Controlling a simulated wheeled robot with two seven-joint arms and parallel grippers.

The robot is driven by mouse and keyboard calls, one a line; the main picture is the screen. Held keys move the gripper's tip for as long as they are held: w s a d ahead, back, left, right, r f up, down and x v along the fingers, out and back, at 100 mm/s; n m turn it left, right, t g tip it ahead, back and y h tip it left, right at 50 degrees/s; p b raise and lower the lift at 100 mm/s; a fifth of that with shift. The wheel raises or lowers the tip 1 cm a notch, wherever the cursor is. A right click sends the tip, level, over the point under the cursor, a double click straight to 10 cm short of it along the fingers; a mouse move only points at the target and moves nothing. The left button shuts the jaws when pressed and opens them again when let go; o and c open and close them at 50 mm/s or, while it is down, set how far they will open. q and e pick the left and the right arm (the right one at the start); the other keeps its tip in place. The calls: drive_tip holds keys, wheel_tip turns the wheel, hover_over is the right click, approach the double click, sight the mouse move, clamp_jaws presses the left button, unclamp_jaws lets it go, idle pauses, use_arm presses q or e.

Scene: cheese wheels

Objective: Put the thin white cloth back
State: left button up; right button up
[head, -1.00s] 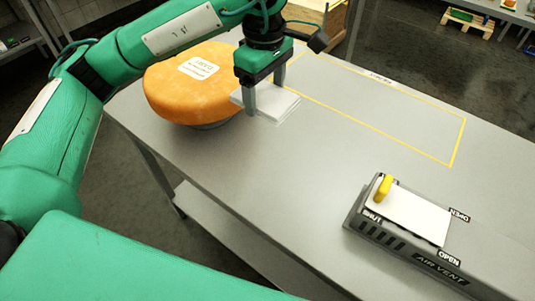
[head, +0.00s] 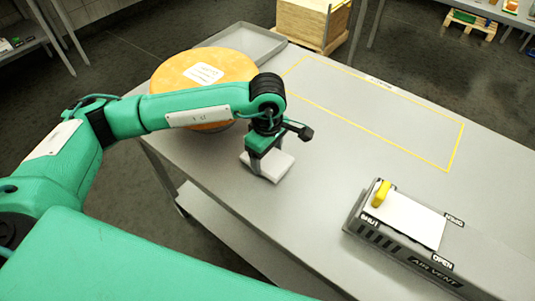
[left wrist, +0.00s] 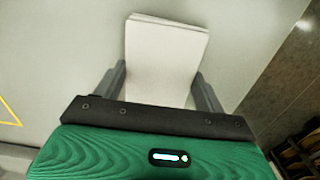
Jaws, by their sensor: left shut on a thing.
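The white cloth (head: 284,167) is a flat, folded pad over the grey table's near left part. My left gripper (head: 264,170) is shut on it, with a finger on either side in the left wrist view. There the cloth (left wrist: 165,50) stretches out beyond the fingers. I cannot tell whether the cloth touches the table or hangs just above it. The orange cheese wheel (head: 235,67) with a white label stands behind my left arm, which hides its lower front. My right gripper is not in view.
A shallow grey tray (head: 262,40) lies behind the cheese wheel. A yellow outlined rectangle (head: 400,125) on the table is empty. An air vent box (head: 405,228) with a yellow handle (head: 381,193) stands at the right front. The table between cloth and vent is clear.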

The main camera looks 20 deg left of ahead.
sight(268, 157)
use_arm(q)
drive_tip(key=shift+f, duration=0.6)
drive_tip(key=o, duration=0.9)
drive_tip(key=shift+o, duration=0.2)
drive_tip(key=shift+r, duration=0.25)
wheel_tip(268, 157, up, 4)
drive_tip(key=shift+r+b, duration=0.2)
drive_tip(key=shift+b, duration=0.45)
wheel_tip(268, 157, up, 7)
drive_tip(key=b, duration=0.1)
drive_tip(key=shift+r, duration=0.2)
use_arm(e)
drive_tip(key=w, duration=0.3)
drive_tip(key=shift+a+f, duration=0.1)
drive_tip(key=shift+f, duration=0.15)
